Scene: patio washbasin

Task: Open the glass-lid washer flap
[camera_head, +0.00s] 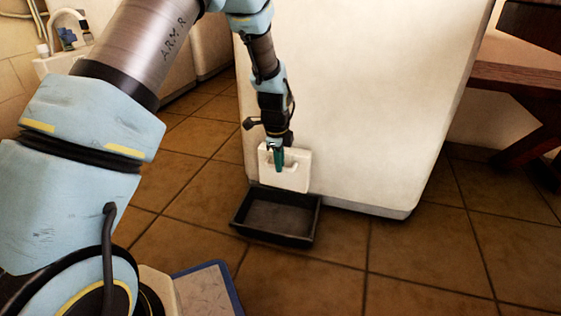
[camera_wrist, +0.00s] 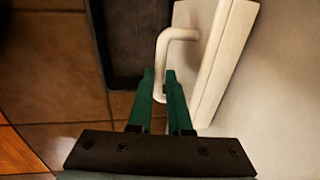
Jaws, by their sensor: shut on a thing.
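The washer (camera_head: 350,80) is a large white body on the tiled floor. Its small white flap (camera_head: 298,181) is low on the front, just above a dark tray; it also shows in the wrist view (camera_wrist: 212,75). A white bar handle (camera_wrist: 180,34) stands out from the flap. My gripper (camera_head: 279,168), with teal fingers, reaches down in front of the flap. In the wrist view my gripper (camera_wrist: 162,80) is shut on the handle, with the fingers on either side of the bar. The fingers hide part of the handle. I cannot tell whether the flap stands slightly ajar. No glass lid shows.
A shallow black tray (camera_head: 242,222) lies on the floor directly below the flap, close to the washer. A wooden bench (camera_head: 515,78) stands at the right. A sink with a tap (camera_head: 68,38) is at the back left. Tiled floor (camera_head: 330,260) in front is clear.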

